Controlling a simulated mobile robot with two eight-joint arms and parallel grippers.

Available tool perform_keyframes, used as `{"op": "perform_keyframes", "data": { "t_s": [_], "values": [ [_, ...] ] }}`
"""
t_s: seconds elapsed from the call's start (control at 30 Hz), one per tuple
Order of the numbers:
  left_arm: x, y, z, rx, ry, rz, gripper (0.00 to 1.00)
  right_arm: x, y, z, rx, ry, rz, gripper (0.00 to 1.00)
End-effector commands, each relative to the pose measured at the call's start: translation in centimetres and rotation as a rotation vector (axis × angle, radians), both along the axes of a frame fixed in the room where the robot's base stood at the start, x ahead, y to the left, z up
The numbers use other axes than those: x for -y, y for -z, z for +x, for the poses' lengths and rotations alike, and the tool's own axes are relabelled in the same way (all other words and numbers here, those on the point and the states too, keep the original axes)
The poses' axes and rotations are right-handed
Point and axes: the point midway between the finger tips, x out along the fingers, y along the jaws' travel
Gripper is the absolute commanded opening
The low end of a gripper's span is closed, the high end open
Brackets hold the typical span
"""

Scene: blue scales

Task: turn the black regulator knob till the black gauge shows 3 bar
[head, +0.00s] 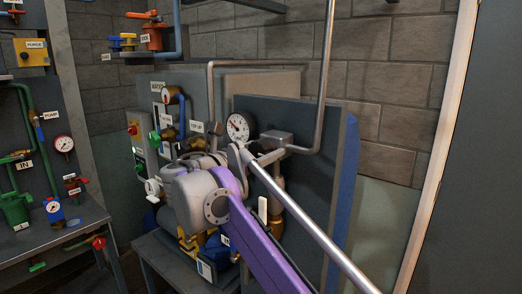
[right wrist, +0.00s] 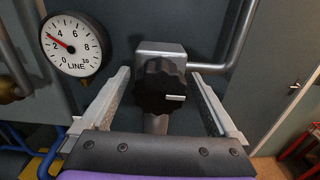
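The black regulator knob (right wrist: 158,84), with a white mark toward its lower right, sits on a grey regulator body (right wrist: 160,50). My right gripper (right wrist: 162,76) is open, with one finger on each side of the knob and narrow gaps visible. The black-rimmed LINE gauge (right wrist: 76,44) has a white 0-to-10 face. Its red needle points between 2 and 4, near 3. In the head view the gauge (head: 239,127) and regulator body (head: 276,140) are on the dark panel, with my right gripper (head: 262,159) in front; the knob is hidden. My left gripper is out of view.
A metal pipe (head: 326,75) runs up from the regulator. A left bench (head: 75,222) carries other gauges and valves. A door frame (head: 435,150) stands at the right.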

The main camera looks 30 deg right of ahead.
Motion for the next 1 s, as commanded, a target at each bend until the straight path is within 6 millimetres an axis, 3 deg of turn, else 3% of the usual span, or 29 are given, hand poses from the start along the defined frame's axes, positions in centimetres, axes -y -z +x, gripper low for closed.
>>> {"op": "perform_keyframes", "data": {
  "t_s": [0.37, 0.8, 1.0],
  "values": [
    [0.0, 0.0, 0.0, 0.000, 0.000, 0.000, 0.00, -0.8, 0.0, -0.3, 0.000, -0.002, 0.001, 1.00],
    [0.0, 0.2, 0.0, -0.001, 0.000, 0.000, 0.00, -8.4, 0.0, -3.4, 0.000, -0.003, 0.001, 1.00],
    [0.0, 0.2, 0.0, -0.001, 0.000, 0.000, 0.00, -9.9, 0.0, -4.1, 0.000, -0.002, 0.000, 1.00]
  ]
}}
